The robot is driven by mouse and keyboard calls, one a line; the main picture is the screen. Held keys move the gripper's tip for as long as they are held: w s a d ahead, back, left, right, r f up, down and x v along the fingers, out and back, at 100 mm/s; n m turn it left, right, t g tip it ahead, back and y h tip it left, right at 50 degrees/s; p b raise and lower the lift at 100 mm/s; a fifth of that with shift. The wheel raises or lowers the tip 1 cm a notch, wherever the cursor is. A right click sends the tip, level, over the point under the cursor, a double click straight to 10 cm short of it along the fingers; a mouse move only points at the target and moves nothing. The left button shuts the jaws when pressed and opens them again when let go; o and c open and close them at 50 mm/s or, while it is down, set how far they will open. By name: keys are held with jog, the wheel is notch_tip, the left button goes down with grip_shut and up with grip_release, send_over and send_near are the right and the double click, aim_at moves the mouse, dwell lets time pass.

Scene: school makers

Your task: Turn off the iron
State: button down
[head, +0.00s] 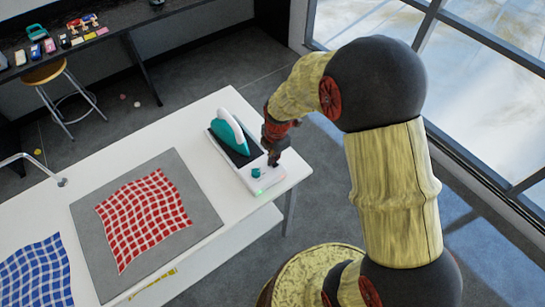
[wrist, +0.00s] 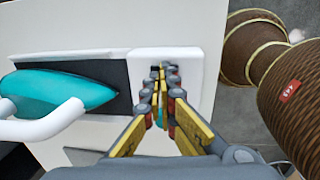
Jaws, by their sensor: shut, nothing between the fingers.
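The iron (head: 229,132), teal with a white handle, rests on the dark pad of a white station at the table's right end. In the wrist view the iron (wrist: 65,88) is at the left. The station's white control end (head: 270,180) has a teal knob (head: 255,172) and a small green light (head: 257,191). My gripper (head: 274,161) is pointed down over this white end, just right of the knob. In the wrist view my gripper (wrist: 158,70) is shut and empty. Its fingers partly hide the knob, and I cannot tell whether they touch the panel.
A red checked cloth (head: 142,217) lies on a grey mat (head: 193,182) on the white table. A blue checked cloth (head: 37,273) and a yellow strip (head: 152,285) are nearby. A stool (head: 43,73) and a dark bench stand behind. Windows are at the right.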

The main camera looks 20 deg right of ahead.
jog(key=shift+w+f, duration=0.1)
jog(key=shift+f, duration=0.25)
jog(key=shift+s+d+f, duration=0.1)
jog(key=shift+s+d, duration=0.1)
jog(key=shift+s, duration=0.75)
